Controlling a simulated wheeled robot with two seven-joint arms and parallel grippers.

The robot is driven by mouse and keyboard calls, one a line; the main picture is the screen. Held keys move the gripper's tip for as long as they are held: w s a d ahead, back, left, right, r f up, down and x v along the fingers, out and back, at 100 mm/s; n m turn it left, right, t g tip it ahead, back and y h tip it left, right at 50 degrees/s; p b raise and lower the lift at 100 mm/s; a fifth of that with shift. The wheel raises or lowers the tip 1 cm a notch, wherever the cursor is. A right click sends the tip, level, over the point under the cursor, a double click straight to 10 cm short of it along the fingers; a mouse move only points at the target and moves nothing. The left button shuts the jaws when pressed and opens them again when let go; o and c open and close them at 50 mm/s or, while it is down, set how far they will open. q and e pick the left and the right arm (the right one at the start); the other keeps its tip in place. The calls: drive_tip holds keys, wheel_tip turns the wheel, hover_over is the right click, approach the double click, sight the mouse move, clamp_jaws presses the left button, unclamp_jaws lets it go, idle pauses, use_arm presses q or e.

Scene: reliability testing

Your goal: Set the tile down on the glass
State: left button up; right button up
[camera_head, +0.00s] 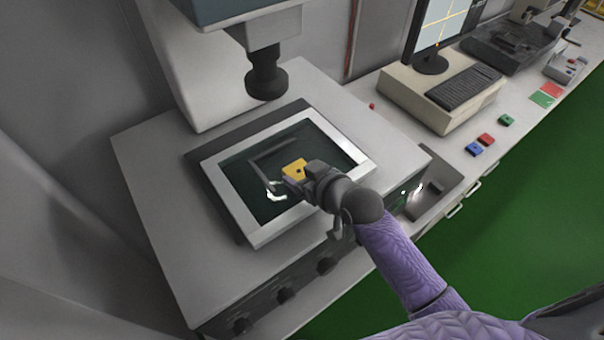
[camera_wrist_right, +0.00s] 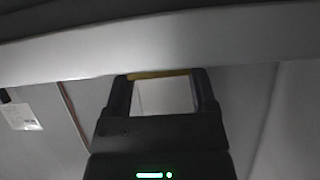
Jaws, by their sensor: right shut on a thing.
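A yellow tile (camera_head: 294,169) with a dark hole is in my right gripper (camera_head: 286,178) in the head view. It is over the dark glass (camera_head: 240,187) framed in white on the machine. I cannot tell whether the tile touches the glass. In the right wrist view my right gripper (camera_wrist_right: 162,84) is shut on the tile, which shows as a thin yellow strip (camera_wrist_right: 160,74) between the fingertips. My left gripper is not in view.
A dark lens (camera_head: 266,78) hangs from the machine's head above the back of the glass. Blue (camera_head: 474,149), red (camera_head: 486,139) and green (camera_head: 506,120) blocks lie on the bench at right. A monitor (camera_head: 441,32) and keyboard (camera_head: 464,88) stand behind them. A dark L-shaped edge shows on the glass.

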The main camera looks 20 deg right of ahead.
drive_tip(key=o, duration=1.2)
drive_tip(key=shift+f, duration=0.1)
drive_tip(key=shift+c, duration=0.2)
drive_tip(key=shift+s+r, duration=0.1)
drive_tip(key=shift+r, duration=0.15)
drive_tip(key=p+v, duration=0.2)
drive_tip(key=v, duration=0.9)
drive_tip(key=shift+s, duration=0.35)
drive_tip(key=shift+d+r, duration=0.1)
